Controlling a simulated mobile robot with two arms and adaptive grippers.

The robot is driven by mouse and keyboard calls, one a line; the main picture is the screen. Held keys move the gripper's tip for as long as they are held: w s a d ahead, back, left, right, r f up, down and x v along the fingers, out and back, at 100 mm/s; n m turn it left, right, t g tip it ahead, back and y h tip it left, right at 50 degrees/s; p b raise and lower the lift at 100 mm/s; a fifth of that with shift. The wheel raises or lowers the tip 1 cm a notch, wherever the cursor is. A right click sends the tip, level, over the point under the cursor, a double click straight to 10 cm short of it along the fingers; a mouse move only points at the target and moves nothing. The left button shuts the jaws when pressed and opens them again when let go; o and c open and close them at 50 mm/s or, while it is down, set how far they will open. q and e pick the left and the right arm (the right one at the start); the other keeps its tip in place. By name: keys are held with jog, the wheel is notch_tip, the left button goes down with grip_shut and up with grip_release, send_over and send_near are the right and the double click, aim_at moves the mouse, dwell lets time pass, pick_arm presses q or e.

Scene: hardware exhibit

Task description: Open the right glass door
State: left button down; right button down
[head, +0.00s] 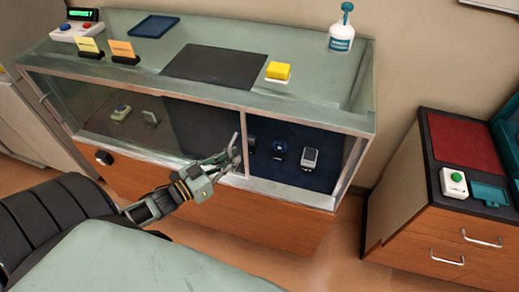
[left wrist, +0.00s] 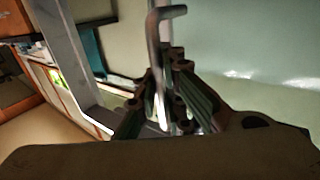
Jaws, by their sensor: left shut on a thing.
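The display case (head: 60,60) has a glass front with a pale frame. The right glass door (head: 330,135) is right of the upright frame post (head: 244,160); dark watches on a blue base show through it. I cannot tell whether it stands ajar. A thin metal handle (head: 235,142) shows beside the post. My left gripper (head: 226,160) is shut on this handle. In the left wrist view the bent bar (left wrist: 157,55) rises from between the fingers of my left gripper (left wrist: 165,110). The fingers hide its lower part. My right gripper is not in view.
On the case top are a yellow block (head: 278,71), a pump bottle (head: 342,30), a dark mat (head: 215,66) and small sign cards (head: 122,50). A wooden drawer cabinet (head: 425,235) stands at the right. Floor (head: 335,250) is free between it and the case.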

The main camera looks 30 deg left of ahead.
pick_arm(q)
jog(key=s+a+b, duration=0.2)
jog(key=s+a, duration=0.2)
jog(key=a, duration=0.8)
jog(key=shift+a+f, duration=0.2)
jog(key=shift+a, duration=0.2)
jog(key=c, duration=2.4)
grip_release()
jog(key=o, duration=0.6)
jog(key=shift+s+r, duration=0.1)
jog(key=shift+c, duration=0.2)
jog(key=v, duration=1.1)
jog(key=shift+s, duration=0.35)
